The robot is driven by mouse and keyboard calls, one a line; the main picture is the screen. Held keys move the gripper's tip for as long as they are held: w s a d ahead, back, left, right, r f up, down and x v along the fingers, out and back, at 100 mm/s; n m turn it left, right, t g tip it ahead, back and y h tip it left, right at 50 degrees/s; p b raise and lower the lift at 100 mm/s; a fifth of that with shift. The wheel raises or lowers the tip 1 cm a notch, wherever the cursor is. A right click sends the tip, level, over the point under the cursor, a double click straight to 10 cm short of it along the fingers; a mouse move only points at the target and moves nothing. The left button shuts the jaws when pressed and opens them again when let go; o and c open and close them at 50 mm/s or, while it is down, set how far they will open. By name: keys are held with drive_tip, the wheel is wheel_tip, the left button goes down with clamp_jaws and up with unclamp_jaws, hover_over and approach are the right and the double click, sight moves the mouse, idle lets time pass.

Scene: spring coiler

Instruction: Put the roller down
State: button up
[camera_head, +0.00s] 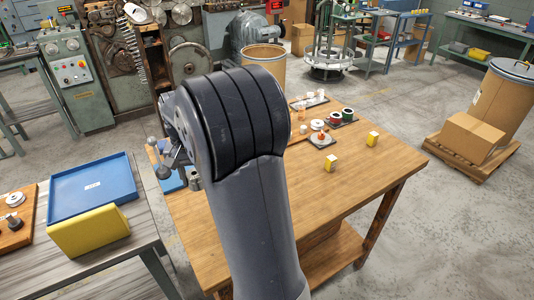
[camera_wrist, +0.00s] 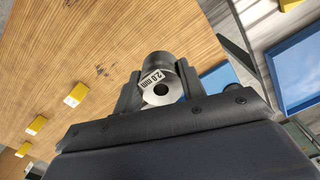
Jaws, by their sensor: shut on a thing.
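The roller (camera_wrist: 163,92) is a dark grey cylinder with a pale end face, a round hole in it and a white tag reading 2.0 mm. It shows in the wrist view between the two fingers of my gripper (camera_wrist: 158,88), which is shut on it. The wooden table top (camera_wrist: 105,45) shows behind the roller; I cannot tell how far above it the roller is. In the head view my arm hides most of my gripper and the roller, over the left part of the wooden table (camera_head: 345,190).
A blue tray (camera_head: 92,188) and a yellow bin (camera_head: 88,232) are on the bench at left. The table's front right is clear.

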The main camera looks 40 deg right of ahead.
drive_tip(key=shift+f, duration=5)
drive_tip(key=shift+f, duration=0.2)
drive_tip(key=o, duration=1.3)
drive_tip(key=shift+c, duration=0.2)
drive_tip(key=shift+r, duration=0.1)
wheel_tip(320, 180, up, 12)
drive_tip(key=shift+r, duration=0.1)
